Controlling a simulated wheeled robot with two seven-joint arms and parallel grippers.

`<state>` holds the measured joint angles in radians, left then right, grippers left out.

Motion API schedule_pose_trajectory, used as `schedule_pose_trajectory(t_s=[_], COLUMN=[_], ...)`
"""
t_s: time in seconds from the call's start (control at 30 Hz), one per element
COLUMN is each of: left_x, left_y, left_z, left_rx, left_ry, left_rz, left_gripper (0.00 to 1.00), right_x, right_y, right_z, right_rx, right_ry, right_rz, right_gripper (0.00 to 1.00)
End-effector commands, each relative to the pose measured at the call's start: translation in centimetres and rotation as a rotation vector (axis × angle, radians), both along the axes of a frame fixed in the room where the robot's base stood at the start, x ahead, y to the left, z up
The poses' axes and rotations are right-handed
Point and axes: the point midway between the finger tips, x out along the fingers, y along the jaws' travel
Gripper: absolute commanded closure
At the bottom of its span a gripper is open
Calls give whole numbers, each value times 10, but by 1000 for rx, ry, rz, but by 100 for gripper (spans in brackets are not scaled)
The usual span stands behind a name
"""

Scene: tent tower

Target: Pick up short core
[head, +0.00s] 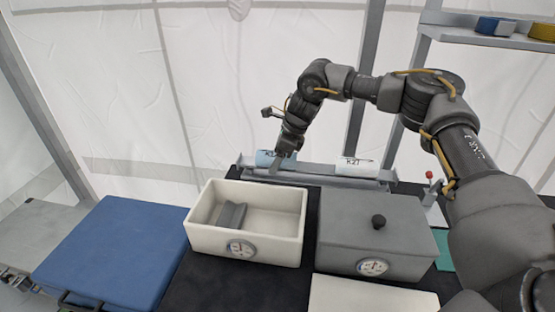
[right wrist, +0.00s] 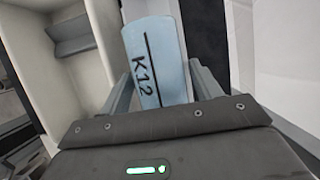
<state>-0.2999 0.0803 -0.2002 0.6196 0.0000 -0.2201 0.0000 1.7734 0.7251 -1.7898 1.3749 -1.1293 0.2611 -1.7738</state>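A light-blue core (head: 264,158) lies on a grey rack (head: 314,173) behind the bins. Its marking reads K12 in the right wrist view (right wrist: 155,62). A white core (head: 355,165) with dark lettering lies farther right on the same rack. I cannot tell from their labels which is the short one. My right gripper (head: 283,156) is at the right end of the light-blue core. In the right wrist view its fingers (right wrist: 161,90) stand apart, one on each side of the core; firm contact is not visible. My left gripper is not in view.
A cream open bin (head: 205,233) with a gauge and a grey block (head: 231,217) inside stands in front of the rack. A grey lidded box (head: 350,232) stands beside it. A blue case (head: 110,250) is at left. A shelf (head: 480,38) is at upper right.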

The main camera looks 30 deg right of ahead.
Motion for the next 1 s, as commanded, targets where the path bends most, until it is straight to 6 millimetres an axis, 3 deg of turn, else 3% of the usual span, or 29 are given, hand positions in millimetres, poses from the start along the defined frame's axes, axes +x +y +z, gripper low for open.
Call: schedule_pose_trajectory(t_s=[0.03, 0.33, 0.67, 0.87, 1.0], left_x=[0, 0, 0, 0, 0], left_y=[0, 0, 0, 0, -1], left_z=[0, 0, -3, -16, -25], left_rx=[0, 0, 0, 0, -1], left_ry=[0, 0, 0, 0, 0], left_rz=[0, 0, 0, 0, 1], left_gripper=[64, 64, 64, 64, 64], right_x=[0, 0, 1, 2, -19], right_y=[0, 0, 0, 1, 1], right_z=[0, 1, 5, 28, 54], right_rx=[0, 1, 1, 3, 3], right_ry=[0, -2, -4, -8, -8], right_rz=[0, 0, 0, 0, 4], right_gripper=[43, 80, 80, 80, 80])
